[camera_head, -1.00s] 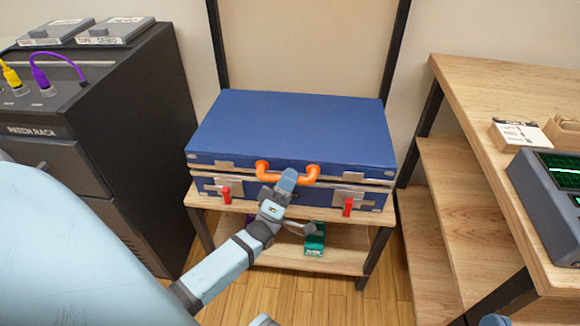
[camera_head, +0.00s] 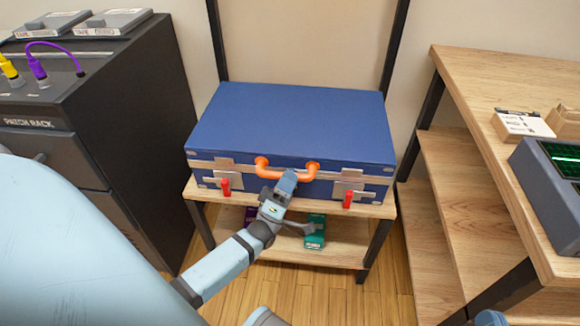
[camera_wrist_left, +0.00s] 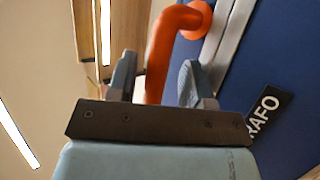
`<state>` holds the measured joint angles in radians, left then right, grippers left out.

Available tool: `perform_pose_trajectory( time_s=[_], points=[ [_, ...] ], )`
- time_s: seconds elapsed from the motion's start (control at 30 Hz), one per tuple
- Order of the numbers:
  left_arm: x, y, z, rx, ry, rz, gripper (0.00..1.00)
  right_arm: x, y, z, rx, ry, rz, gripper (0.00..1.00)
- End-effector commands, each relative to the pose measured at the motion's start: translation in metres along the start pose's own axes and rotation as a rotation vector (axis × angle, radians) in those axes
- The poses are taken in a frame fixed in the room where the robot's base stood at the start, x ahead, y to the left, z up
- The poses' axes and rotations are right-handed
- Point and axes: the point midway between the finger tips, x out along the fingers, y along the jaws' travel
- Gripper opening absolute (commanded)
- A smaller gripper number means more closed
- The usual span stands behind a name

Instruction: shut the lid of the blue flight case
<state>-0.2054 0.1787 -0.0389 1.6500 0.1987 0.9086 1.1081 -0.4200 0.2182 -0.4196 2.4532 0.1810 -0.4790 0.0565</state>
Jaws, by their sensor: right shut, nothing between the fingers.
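The blue flight case (camera_head: 290,120) lies flat on a wooden stand, its lid down on the base with no clear gap at the front. An orange handle (camera_head: 268,174) is on the front, between two red-tabbed latches (camera_head: 225,187) (camera_head: 347,199). My left gripper (camera_head: 285,185) is at the front, at the handle. In the left wrist view my left gripper (camera_wrist_left: 158,85) has its fingers apart, one on each side of the orange handle (camera_wrist_left: 160,60), with a small gap visible at one finger.
A black patch rack (camera_head: 120,140) stands left of the case. A wooden bench with steps (camera_head: 460,190) stands at the right. A green box (camera_head: 315,232) sits on the stand's lower shelf. A dark upright frame rises behind the case.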

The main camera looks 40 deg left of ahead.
Motion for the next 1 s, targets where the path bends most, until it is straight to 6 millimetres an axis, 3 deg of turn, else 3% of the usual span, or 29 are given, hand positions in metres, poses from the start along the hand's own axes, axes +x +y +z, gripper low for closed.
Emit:
perform_pose_trajectory(
  time_s=[0.17, 0.6, 1.0],
  points=[
    [-0.005, 0.001, -0.001, 0.001, 0.000, 0.000, 0.46, 0.000, -0.001, -0.003, 0.000, 0.004, 0.000, 0.00],
    [-0.069, 0.001, 0.000, 0.000, -0.001, -0.001, 0.46, -0.002, -0.003, -0.022, -0.002, 0.066, 0.006, 0.00],
    [-0.075, 0.001, 0.001, 0.000, -0.001, 0.000, 0.46, -0.001, -0.004, -0.022, 0.004, 0.075, 0.008, 0.00]
  ],
)
